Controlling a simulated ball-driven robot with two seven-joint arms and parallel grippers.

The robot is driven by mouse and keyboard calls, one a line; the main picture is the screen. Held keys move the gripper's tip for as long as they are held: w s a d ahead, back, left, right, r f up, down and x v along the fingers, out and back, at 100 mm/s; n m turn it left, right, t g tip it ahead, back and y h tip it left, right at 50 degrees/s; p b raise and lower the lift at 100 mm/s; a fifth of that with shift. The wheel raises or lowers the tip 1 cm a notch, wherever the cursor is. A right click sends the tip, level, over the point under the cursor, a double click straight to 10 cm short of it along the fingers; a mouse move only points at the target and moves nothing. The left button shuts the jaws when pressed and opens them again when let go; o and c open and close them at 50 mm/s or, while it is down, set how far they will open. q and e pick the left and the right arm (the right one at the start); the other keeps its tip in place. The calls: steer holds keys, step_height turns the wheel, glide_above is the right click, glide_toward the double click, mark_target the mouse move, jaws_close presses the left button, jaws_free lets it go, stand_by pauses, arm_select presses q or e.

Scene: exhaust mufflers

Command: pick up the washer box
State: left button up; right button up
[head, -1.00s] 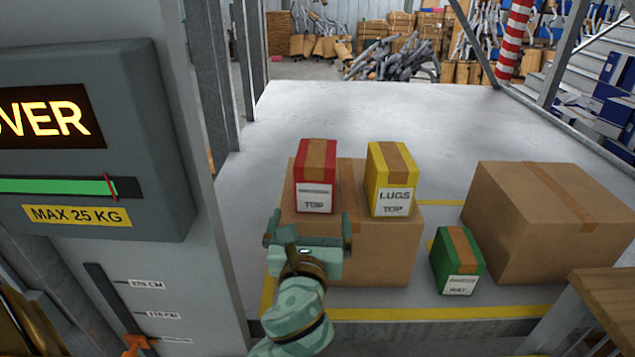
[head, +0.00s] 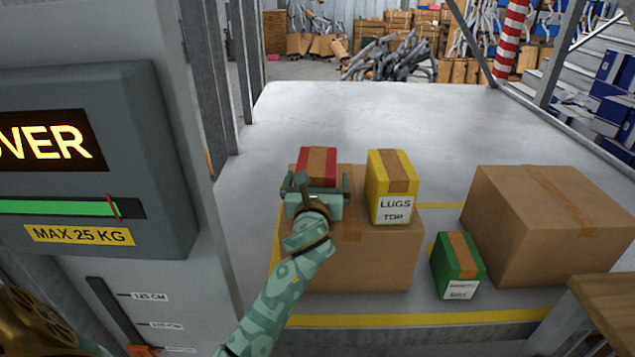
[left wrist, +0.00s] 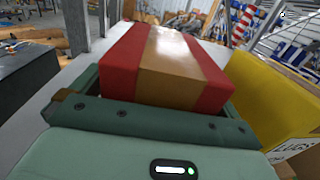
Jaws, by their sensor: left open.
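A red box (head: 317,163) with a brown tape band stands on a large brown carton (head: 370,262). My left gripper (head: 316,182) is open at the near side of the red box, one finger toward each side, and hides its front label. In the left wrist view the red box (left wrist: 165,65) rises just beyond the palm, between the open jaws; contact cannot be told. A yellow box (head: 391,190) labelled LUGS stands to its right on the same carton. A green box (head: 458,265) sits lower right; its label is too small to read. No label legibly says washer. My right gripper is not in view.
A bigger brown carton (head: 550,225) stands at the right, and a wooden surface (head: 610,300) juts in at lower right. A grey post with a display panel (head: 90,150) blocks the left. The grey platform (head: 350,110) behind the boxes is clear.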

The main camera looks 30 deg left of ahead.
arm_select(q)
steer(key=c, duration=1.3)
